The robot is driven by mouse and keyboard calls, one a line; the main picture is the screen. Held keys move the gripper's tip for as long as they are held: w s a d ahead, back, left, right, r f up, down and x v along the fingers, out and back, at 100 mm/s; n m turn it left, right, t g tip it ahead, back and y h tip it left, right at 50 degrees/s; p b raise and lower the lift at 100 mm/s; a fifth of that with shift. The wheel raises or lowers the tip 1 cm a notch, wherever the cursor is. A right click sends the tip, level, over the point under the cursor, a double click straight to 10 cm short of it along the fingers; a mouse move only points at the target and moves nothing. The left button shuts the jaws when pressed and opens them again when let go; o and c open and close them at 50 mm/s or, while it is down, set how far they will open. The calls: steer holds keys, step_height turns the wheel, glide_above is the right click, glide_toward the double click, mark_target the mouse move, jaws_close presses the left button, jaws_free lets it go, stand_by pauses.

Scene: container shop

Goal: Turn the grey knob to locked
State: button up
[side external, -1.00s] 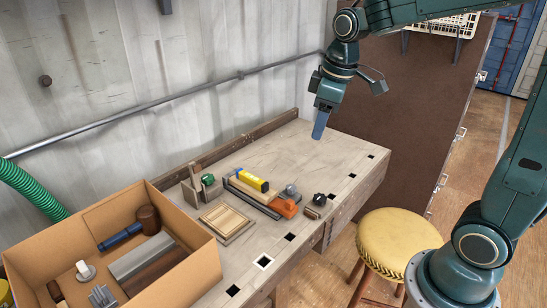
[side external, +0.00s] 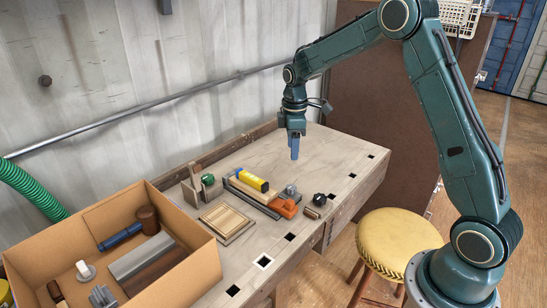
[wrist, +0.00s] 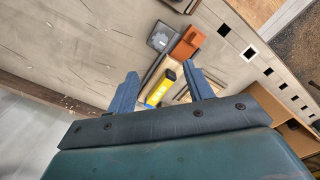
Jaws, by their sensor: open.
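A small grey knob (side external: 291,189) stands on the workbench in the side view, just behind an orange block. In the wrist view a grey square piece with a darker round part (wrist: 162,37), which looks like the knob, lies beyond the fingertips. Which way the knob points is too small to tell. My gripper (side external: 294,157) hangs fingers down above the bench, behind the knob and clear of it. In the wrist view my gripper's fingers (wrist: 161,74) are apart with nothing held between them.
Near the knob lie the orange block (side external: 285,207), a yellow-and-black item (side external: 252,181), a black knob (side external: 320,199) and a green knob (side external: 208,180). A wooden panel (side external: 227,222) lies in front. A cardboard box (side external: 205,265) stands front left. The bench's back right is bare.

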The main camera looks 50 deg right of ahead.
mark_target(291, 186)
steer(key=shift+f, duration=0.3)
step_height(291, 186, down, 13)
steer(key=shift+f, duration=0.2)
stand_by(0.6)
steer(key=c, duration=1)
